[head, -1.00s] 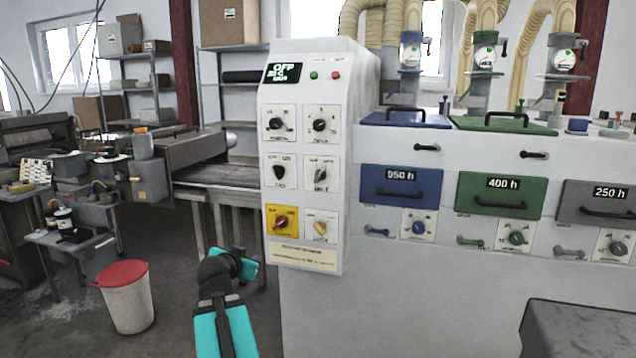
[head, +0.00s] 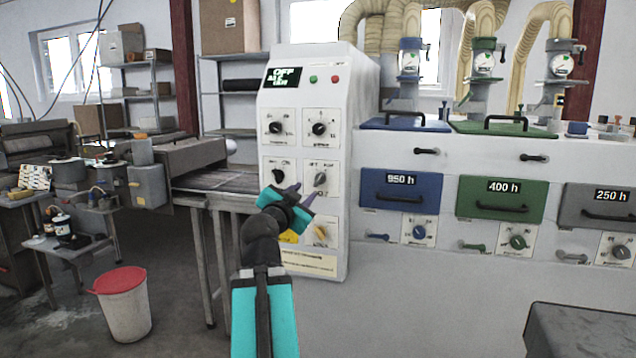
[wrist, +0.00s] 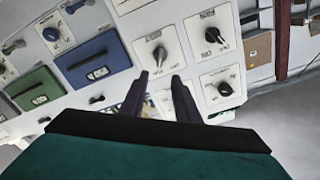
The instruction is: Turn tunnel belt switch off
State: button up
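The white control panel (head: 306,95) carries several rotary switches in two columns. In the middle row are a black knob (head: 278,173) on the left and a grey knob (head: 320,179) on the right. These two knobs show upside down in the wrist view, the grey one (wrist: 159,54) just past my fingertips and the black one (wrist: 213,35) to its right. My gripper (head: 299,193) is in front of the panel, fingers apart and empty; in the wrist view (wrist: 160,77) nothing is between them. The labels are too small to tell which switch is the tunnel belt's.
Two black knobs (head: 320,128) fill the top row. A cream knob (head: 320,232) is at bottom right; my arm hides most of the yellow plate (head: 289,237) beside it. Drawers, the nearest blue (head: 400,195), stand right. A bin (head: 122,305) stands on the floor at left.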

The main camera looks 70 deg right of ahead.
aim_at(319, 179)
jog(key=shift+d+r+p, duration=0.15)
jog(key=shift+d+p, duration=0.3)
jog(key=shift+p, duration=0.65)
jog(key=shift+d, duration=0.1)
jog(key=d+p, duration=0.1)
jog(key=p, duration=0.2)
jog(key=shift+d+p, duration=0.2)
jog(key=shift+p, duration=0.2)
jog(key=shift+w+d+p, duration=0.1)
jog(key=shift+d+p, duration=0.05)
jog(key=shift+p, duration=0.15)
jog(key=shift+w+d+p, duration=0.2)
jog(key=shift+d+p, duration=1.25)
jog(key=shift+d, duration=1.3)
jog(key=shift+w+d+p, duration=0.15)
jog(key=shift+d+p, duration=1.3)
jog(key=shift+d, duration=1.3)
grip_shut()
